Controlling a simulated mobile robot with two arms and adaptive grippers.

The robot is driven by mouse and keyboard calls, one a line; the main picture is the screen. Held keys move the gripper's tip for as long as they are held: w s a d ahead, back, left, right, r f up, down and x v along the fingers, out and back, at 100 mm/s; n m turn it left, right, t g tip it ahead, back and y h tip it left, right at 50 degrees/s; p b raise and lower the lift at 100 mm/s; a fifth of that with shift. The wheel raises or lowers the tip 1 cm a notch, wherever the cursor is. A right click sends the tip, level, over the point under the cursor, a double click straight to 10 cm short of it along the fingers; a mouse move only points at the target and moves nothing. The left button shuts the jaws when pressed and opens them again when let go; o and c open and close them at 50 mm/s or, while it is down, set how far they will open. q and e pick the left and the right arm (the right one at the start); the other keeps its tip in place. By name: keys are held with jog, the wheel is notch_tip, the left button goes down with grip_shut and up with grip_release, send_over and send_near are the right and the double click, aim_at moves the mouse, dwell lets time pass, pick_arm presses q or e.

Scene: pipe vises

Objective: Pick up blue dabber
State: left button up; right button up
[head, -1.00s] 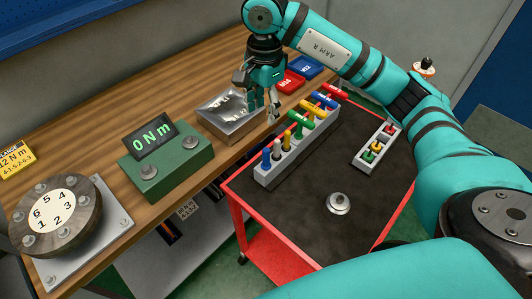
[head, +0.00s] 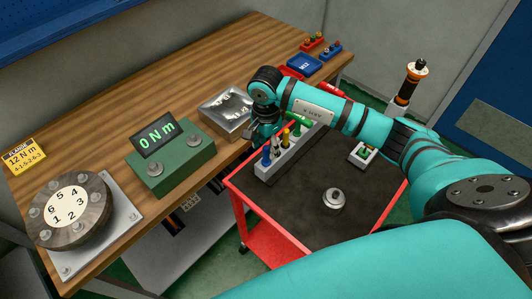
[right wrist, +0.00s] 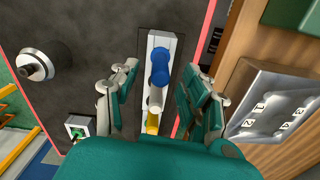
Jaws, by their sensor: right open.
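The blue dabber (head: 266,158) stands upright in the near end of a long grey rack (head: 283,164) on the cart. In the right wrist view the blue dabber (right wrist: 161,68) shows from above, with a white one and a yellow one behind it along the rack (right wrist: 158,40). My right gripper (head: 261,138) is over the near end of the rack, close above the blue dabber. In the right wrist view my right gripper (right wrist: 160,85) is open, its fingers on either side of the rack line, with nothing between them gripped. My left gripper is not in view.
The red-edged cart with its dark top (head: 300,205) also holds a silver knob-like weight (head: 333,200) and a small grey rack (head: 362,155). The workbench beside it carries a metal box (head: 226,112), a green torque display (head: 174,160) and a numbered flange (head: 70,210).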

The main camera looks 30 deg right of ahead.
jog(key=shift+f, duration=1.25)
grip_shut()
jog(key=shift+w+r, duration=0.15)
jog(key=shift+r, duration=0.45)
notch_tip(320, 180, up, 8)
jog(key=b, duration=0.2)
jog(key=shift+f+b, duration=0.2)
jog(key=shift+b, duration=0.2)
jog(key=shift+r, duration=0.6)
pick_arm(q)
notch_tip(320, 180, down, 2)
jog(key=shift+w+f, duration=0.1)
pick_arm(e)
jog(key=shift+d, duration=0.1)
